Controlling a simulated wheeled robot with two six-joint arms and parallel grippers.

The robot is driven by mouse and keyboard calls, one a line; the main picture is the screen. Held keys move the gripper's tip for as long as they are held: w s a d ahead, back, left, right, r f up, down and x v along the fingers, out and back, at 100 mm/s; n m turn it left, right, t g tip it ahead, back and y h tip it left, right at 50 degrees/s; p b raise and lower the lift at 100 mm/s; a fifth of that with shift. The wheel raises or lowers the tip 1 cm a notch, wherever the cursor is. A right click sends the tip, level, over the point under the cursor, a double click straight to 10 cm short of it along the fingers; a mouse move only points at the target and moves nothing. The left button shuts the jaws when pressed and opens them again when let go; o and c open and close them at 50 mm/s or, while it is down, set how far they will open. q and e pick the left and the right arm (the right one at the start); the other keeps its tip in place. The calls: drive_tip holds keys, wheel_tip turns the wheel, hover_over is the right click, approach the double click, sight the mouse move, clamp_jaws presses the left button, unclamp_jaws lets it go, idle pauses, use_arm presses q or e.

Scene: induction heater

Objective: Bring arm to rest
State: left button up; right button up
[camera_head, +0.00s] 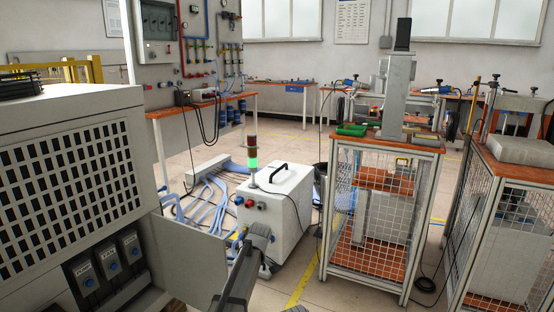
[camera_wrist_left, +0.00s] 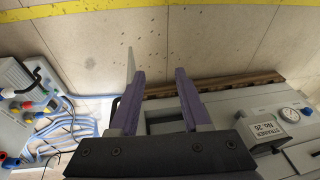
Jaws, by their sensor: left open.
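My left gripper (camera_wrist_left: 157,74) shows in the left wrist view with its two purple fingers spread apart and nothing between them. The fingers point up in the picture, over tan tiled floor and next to the edge of a grey machine (camera_wrist_left: 225,95). In the head view, a grey arm part that looks like mine (camera_head: 245,270) rises at the bottom, left of centre, beside an open grey panel; its fingers cannot be made out there. My right gripper is not in view.
A grey cabinet (camera_head: 70,165) with a grille and labelled knobs fills the left. A white box (camera_head: 290,195) stands mid-floor near a green-lit beacon (camera_head: 252,160) and blue hoses (camera_head: 205,205). A wire-mesh stand (camera_head: 370,210) is on the right. Floor shows between box and stand.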

use_arm(q)
drive_tip(key=s+a+m+t+h, duration=0.1)
drive_tip(key=s+a+m+h, duration=0.15)
drive_tip(key=s+m, duration=0.65)
drive_tip(key=s+a+m+h, duration=0.1)
drive_tip(key=s+a+m, duration=0.3)
drive_tip(key=s, duration=1.2)
drive_tip(key=s+d+m+y, duration=0.2)
drive_tip(key=s+d+m, duration=0.25)
drive_tip(key=d, duration=0.65)
wheel_tip(320, 180, up, 35)
drive_tip(key=s+p, duration=0.1)
drive_tip(key=p, duration=3.4)
drive_tip(key=shift+d+g, duration=0.25)
drive_tip(key=shift+g, duration=0.15)
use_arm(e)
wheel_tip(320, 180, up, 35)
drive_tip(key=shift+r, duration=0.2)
use_arm(q)
drive_tip(key=shift+s+f, duration=0.1)
drive_tip(key=shift+f, duration=0.05)
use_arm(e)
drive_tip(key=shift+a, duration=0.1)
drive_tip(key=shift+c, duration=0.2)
